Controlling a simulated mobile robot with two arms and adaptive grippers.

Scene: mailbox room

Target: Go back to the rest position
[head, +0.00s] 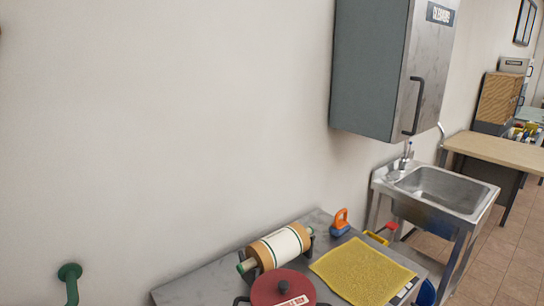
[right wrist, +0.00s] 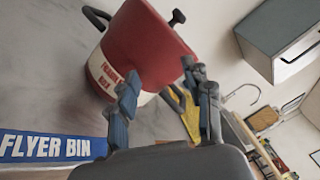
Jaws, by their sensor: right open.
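My right gripper (right wrist: 163,78) shows in the right wrist view with its two fingers spread apart and nothing between them. Beyond the fingers stands a red bin with a black knob and a white label (right wrist: 130,60); I cannot tell whether a finger touches it. My right gripper is out of the head view. My left gripper is in neither view.
A grey table (head: 190,288) holds a red lidded bin (head: 283,290), a paper roll (head: 278,246), a yellow mat (head: 362,270) and an orange-blue item (head: 340,222). A wall cabinet (head: 370,70) hangs above. A sink (head: 440,190) stands right. A green fixture (head: 70,275) is left.

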